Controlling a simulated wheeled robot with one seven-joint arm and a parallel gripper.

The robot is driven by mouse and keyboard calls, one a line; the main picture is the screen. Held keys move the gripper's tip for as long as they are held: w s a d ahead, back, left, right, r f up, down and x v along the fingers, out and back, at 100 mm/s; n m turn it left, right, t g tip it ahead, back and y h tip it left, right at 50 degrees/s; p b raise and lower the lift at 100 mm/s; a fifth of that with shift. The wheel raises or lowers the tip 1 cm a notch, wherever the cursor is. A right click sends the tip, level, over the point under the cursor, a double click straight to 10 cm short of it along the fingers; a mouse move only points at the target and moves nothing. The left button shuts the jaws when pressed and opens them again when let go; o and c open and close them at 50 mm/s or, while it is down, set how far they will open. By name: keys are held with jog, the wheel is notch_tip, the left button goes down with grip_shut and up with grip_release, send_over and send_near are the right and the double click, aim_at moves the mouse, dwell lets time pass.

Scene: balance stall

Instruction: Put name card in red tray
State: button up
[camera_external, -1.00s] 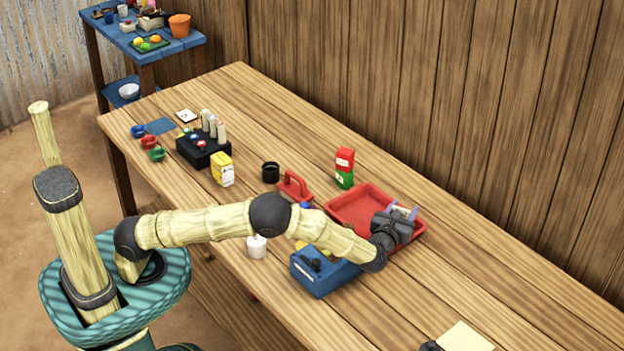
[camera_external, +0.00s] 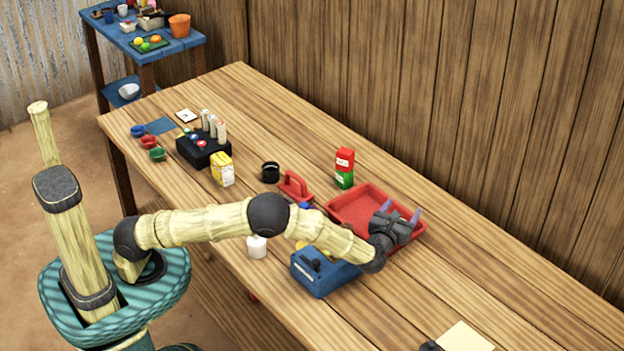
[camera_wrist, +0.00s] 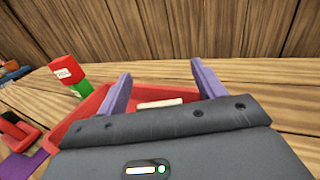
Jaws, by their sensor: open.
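The red tray (camera_external: 348,207) lies on the table, below and around my gripper (camera_external: 401,211), which is open with its purple fingers spread apart. In the wrist view the gripper (camera_wrist: 160,80) points over the tray (camera_wrist: 92,105). A pale, cream-coloured flat piece, seemingly the name card (camera_wrist: 160,104), shows between the fingers and inside the tray. The fingers look clear of it on both sides. In the external view the card is hidden by my gripper.
A red and green box stack (camera_external: 345,168) stands behind the tray. A blue box (camera_external: 323,275) sits in front of it, with a red-handled object (camera_external: 294,187) to the left. A cream sheet (camera_external: 465,337) lies at the lower right. The table right of the tray is clear.

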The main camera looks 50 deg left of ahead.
jog(key=v, duration=1.1)
jog(key=shift+s, duration=0.25)
